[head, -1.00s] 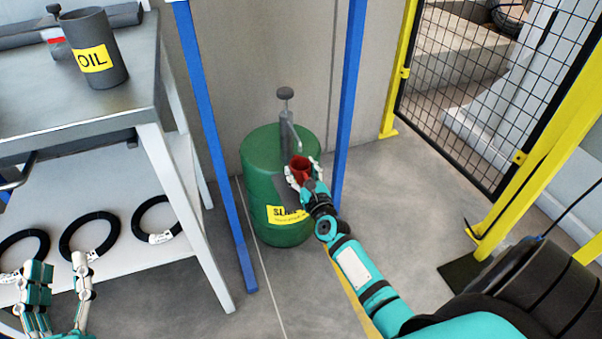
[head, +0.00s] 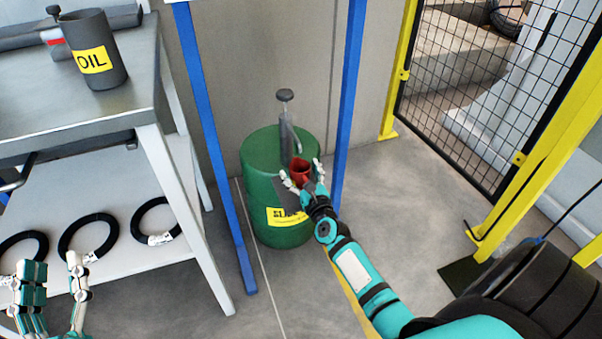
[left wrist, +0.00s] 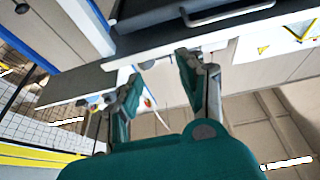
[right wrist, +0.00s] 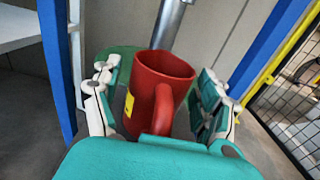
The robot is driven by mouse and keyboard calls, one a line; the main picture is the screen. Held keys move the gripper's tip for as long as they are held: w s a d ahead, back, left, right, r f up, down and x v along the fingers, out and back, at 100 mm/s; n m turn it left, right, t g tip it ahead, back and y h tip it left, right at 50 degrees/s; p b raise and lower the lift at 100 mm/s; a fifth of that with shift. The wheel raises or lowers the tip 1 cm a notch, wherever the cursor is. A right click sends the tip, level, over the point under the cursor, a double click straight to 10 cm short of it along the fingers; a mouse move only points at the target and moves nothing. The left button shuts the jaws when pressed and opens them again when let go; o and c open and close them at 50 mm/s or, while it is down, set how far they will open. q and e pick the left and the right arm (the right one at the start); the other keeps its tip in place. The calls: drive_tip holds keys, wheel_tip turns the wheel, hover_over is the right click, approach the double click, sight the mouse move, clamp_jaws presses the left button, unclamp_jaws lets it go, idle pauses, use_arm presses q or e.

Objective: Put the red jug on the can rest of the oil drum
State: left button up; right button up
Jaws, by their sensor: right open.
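The red jug (head: 300,170) stands upright at the front of the green oil drum (head: 268,216), below the pump spout. The can rest (head: 287,196) shows as a dark plate at the drum's front, under the jug. My right gripper (head: 304,176) is open, with its fingers spread on both sides of the jug. In the right wrist view the red jug (right wrist: 157,90) sits between the fingers with gaps on each side, its handle toward me. My left gripper (head: 56,274) is open and empty by the lower shelf. It also shows open in the left wrist view (left wrist: 160,75).
A grey pump (head: 286,120) rises from the drum top. Blue posts (head: 215,140) stand left and right of the drum. A workbench (head: 60,115) with an oil can (head: 98,75) is at left, black coils (head: 88,235) on its lower shelf. A yellow-framed fence (head: 480,90) is at right.

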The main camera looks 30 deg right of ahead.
drive_tip(key=shift+r, duration=0.2)
drive_tip(key=p+v, duration=0.2)
drive_tip(key=v, duration=0.9)
use_arm(q)
wheel_tip(320, 180, down, 7)
drive_tip(key=g+y, duration=0.1)
drive_tip(key=g, duration=0.3)
drive_tip(key=shift+w+a+r+y, duration=0.15)
drive_tip(key=shift+w+a+y, duration=0.25)
drive_tip(key=shift+w, duration=0.05)
use_arm(e)
drive_tip(key=s+a+r+m+y, duration=0.3)
drive_tip(key=a+r+m, duration=0.5)
drive_tip(key=m, duration=0.7)
drive_tip(key=s+a+r+m+y, duration=0.4)
drive_tip(key=a+r+m, duration=0.5)
drive_tip(key=a+m, duration=0.3)
drive_tip(key=m+y, duration=0.1)
drive_tip(key=m, duration=0.2)
drive_tip(key=shift+s+a+r, duration=0.15)
drive_tip(key=shift+a+r, duration=0.05)
drive_tip(key=shift+a, duration=0.2)
